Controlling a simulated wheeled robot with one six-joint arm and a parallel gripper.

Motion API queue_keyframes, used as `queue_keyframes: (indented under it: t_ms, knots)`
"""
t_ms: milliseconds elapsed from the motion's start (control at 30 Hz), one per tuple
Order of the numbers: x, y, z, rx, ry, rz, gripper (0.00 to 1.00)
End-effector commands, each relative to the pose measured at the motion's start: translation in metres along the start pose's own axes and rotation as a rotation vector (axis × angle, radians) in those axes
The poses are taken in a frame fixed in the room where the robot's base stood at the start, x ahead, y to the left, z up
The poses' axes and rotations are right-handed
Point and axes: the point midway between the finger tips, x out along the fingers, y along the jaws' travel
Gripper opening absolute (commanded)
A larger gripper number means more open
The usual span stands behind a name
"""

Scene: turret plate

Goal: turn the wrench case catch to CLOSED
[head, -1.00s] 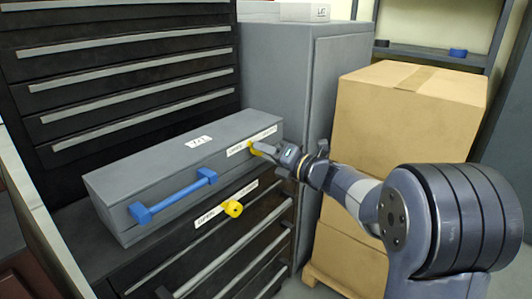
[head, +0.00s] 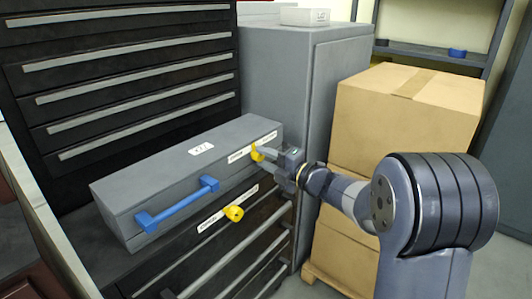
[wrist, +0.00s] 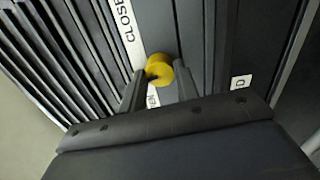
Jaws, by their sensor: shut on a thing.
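The wrench case is a long grey box (head: 150,190) with its lid down, lying on top of a dark drawer cabinet. Its yellow catch (head: 257,154) is at the right end of the front face, between two white labels. My gripper (head: 268,154) is shut on the catch from the front right. In the wrist view the yellow catch (wrist: 160,68) sits between the two finger tips, partly hidden by them. A label reading "CLOSE…" (wrist: 126,28) lies up and left of it; a label ending in "EN" (wrist: 152,97) is partly hidden below it.
A blue handle (head: 178,205) sticks out of the case front. A second yellow knob (head: 234,213) with its own label (head: 228,211) is on the cabinet below. A grey cabinet (head: 290,80) stands behind, and stacked cardboard boxes (head: 400,120) stand right, close to my arm.

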Motion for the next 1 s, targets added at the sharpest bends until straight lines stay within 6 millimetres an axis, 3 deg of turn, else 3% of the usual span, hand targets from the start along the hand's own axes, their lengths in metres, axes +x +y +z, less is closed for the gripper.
queue_keyframes:
  t_ms: [1000]
  knots:
    - [-0.0001,0.0013,-0.0002,0.901,-0.012,0.014,0.07]
